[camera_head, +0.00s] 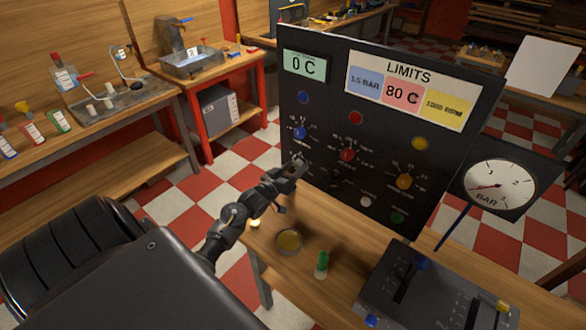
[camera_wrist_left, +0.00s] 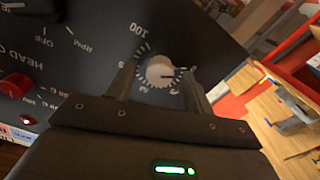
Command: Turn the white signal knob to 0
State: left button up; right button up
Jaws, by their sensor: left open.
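The white signal knob (camera_wrist_left: 160,72) sits on the black control panel (camera_wrist_left: 95,30), ringed by scale marks with 100 at one end. In the left wrist view it lies between the two fingers of my left gripper (camera_wrist_left: 160,78), which is open with one finger on each side. I cannot tell whether the fingers touch it, nor what value it reads. My right gripper is not in view.
The panel also carries a blue knob (camera_head: 300,133), a red knob (camera_head: 347,155) and an orange knob (camera_head: 404,181). A BAR gauge (camera_head: 498,187) stands right.

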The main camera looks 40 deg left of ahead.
pick_arm(q)
jog(key=s+b, duration=0.3)
jog(key=s, duration=0.7)
jog(key=shift+s+d, duration=0.15)
jog(key=shift+s, duration=0.25)
